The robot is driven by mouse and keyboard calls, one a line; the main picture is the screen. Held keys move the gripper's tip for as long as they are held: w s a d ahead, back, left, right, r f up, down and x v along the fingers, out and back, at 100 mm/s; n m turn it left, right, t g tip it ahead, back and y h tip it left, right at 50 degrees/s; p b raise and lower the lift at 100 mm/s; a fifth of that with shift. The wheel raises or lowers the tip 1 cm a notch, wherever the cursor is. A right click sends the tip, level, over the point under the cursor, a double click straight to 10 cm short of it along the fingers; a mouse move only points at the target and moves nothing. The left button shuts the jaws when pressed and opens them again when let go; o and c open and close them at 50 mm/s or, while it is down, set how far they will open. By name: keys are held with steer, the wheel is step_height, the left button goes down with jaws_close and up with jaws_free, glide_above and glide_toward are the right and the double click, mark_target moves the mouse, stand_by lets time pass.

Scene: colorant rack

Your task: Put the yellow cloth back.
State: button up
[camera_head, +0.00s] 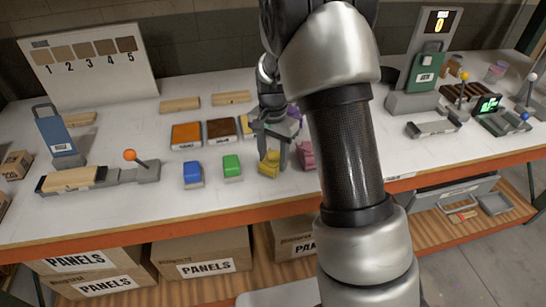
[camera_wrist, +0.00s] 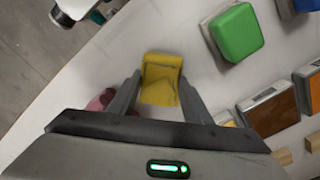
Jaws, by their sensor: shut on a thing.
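The yellow cloth (camera_head: 269,165) is near the front edge of the white table, left of my arm in the head view. My gripper (camera_head: 273,151) is above it, pointing down, with its fingers closed on the cloth. In the wrist view the yellow cloth (camera_wrist: 161,78) shows between and beyond the two fingertips (camera_wrist: 160,88). I cannot tell whether the cloth touches the table or is just above it.
A pink cloth (camera_head: 306,155) lies close to the right of my gripper. A green block (camera_head: 232,166) and a blue block (camera_head: 193,173) are to its left. An orange-brown panel (camera_head: 186,136) lies behind them. A lever fixture (camera_head: 146,169) is further left.

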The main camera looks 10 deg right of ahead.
steer(key=shift+f, duration=0.1)
steer(key=o, duration=0.5)
steer(key=shift+f, duration=0.1)
steer(key=o, duration=0.4)
